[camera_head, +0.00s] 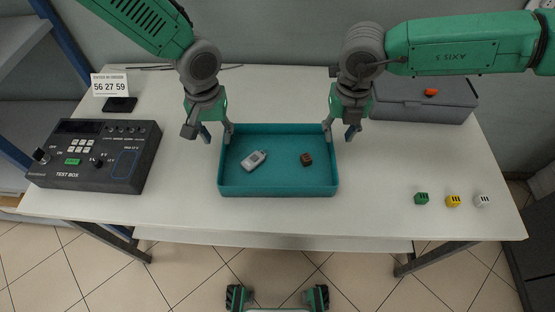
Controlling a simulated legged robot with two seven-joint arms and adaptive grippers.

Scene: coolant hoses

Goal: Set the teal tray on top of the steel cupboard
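The teal tray (278,190) lies flat on the white table, near its middle. It holds a small white device (254,160) and a small brown cube (306,159). My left gripper (217,133) is open at the tray's far left corner, fingers pointing down. My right gripper (340,132) is open at the far right corner, fingers also down. I cannot tell whether either gripper's fingers straddle the rim or touch it. I cannot identify the steel cupboard for certain; a dark cabinet-like body (538,250) is cut off at the right edge.
A dark test box (95,155) stands on the table (380,215) at the left, with a number card (110,85) behind it. A grey case (425,105) is at the back right. Green (421,198), yellow (453,201) and white (482,201) cubes sit front right. Shelving (30,110) stands left.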

